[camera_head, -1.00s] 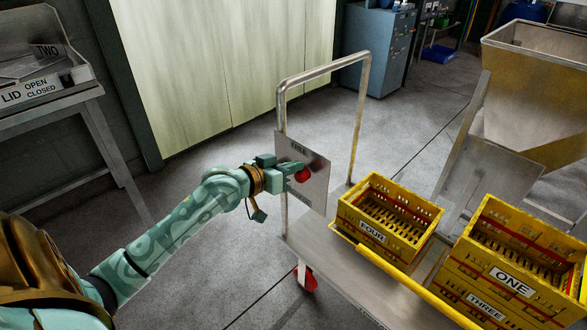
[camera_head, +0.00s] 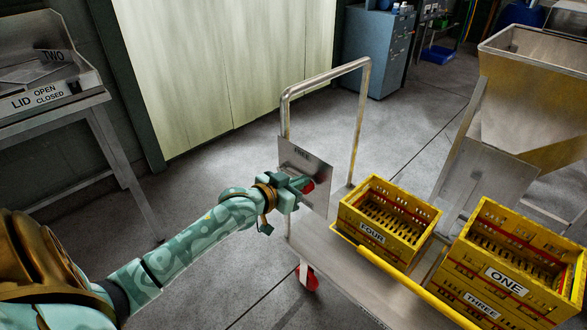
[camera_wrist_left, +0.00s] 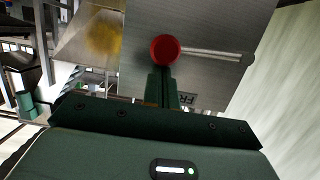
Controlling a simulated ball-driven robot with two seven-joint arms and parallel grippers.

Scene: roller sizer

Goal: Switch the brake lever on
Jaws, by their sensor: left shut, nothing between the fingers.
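The brake lever has a red round knob (camera_head: 309,187) and sits on a grey metal plate (camera_head: 312,158) marked FREE at its top edge, on the cart's handle. In the left wrist view the red knob (camera_wrist_left: 165,50) is right at the fingertips, and a thin metal rod (camera_wrist_left: 215,54) runs right from near it. My left gripper (camera_head: 304,183) is shut with nothing between its fingers, at the knob; it partly covers the knob and the plate's lower part in the head view. I cannot tell whether the fingers touch the knob. My right gripper is not in view.
The cart (camera_head: 335,262) carries yellow crates labelled FOUR (camera_head: 372,237), ONE (camera_head: 510,240) and THREE (camera_head: 480,303). A metal hopper (camera_head: 530,110) stands at the right. A bench with a lid box (camera_head: 45,95) stands at the left. Floor between bench and cart is clear.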

